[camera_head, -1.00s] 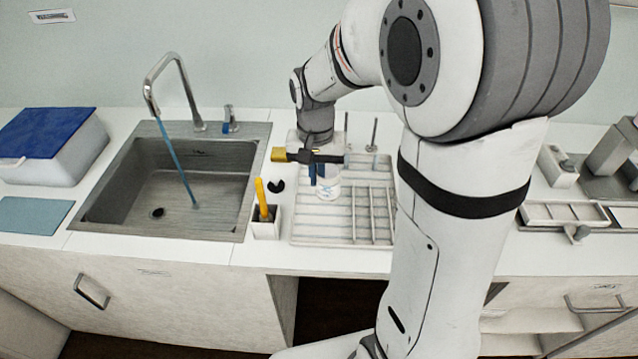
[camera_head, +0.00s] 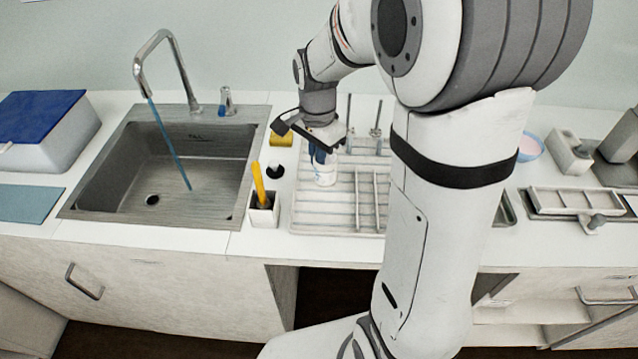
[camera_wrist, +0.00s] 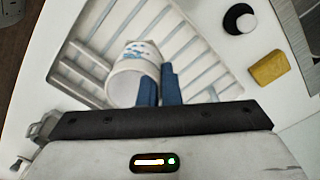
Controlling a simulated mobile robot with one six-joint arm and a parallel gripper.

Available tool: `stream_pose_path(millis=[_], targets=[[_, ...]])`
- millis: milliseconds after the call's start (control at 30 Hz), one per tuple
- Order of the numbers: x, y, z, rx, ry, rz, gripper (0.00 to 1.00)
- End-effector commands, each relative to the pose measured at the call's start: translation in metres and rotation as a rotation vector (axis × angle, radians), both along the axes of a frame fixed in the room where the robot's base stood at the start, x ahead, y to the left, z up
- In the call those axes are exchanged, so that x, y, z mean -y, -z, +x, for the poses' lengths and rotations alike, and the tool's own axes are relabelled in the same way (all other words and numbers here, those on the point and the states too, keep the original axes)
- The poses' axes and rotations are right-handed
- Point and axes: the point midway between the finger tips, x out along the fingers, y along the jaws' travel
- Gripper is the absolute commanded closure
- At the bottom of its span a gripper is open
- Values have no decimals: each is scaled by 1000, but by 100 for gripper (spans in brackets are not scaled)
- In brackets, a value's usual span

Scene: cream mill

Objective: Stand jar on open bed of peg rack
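The white jar (camera_head: 325,174) with blue print stands about upright at the left part of the peg rack (camera_head: 308,220), over its open slatted bed. In the wrist view the jar (camera_wrist: 126,85) shows its round end towards me, and the slats lie behind it. My gripper (camera_head: 318,155) is at the jar's top. Its two blue fingers (camera_wrist: 159,88) are close together at the jar's right side and look shut on its wall. The contact and the jar's underside are hidden, so I cannot tell whether it rests fully on the bed.
Upright pegs (camera_head: 378,125) stand at the rack's back, and dividers (camera_head: 367,200) run along its right part. A holder with a yellow-handled brush (camera_head: 265,205) stands left of the rack. A yellow sponge (camera_head: 281,139) lies behind it. The sink (camera_head: 170,180) is further left.

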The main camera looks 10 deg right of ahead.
Motion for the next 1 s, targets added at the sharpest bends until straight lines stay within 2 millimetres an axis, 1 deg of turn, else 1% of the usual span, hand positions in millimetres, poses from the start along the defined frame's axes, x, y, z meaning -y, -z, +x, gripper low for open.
stream_pose_path(millis=[33,100,267,400,500,767,867,900,1000], targets=[[0,9,-1,-4,0,0,100],[0,19,-1,-3,0,-1,100],[1,34,-1,-4,0,0,100],[1,54,-1,-4,-1,0,100],[1,63,-1,-2,-1,0,100],[1,65,0,0,0,0,100],[1,68,0,0,0,0,100],[1,68,0,0,0,0,95],[1,67,0,0,0,0,87]])
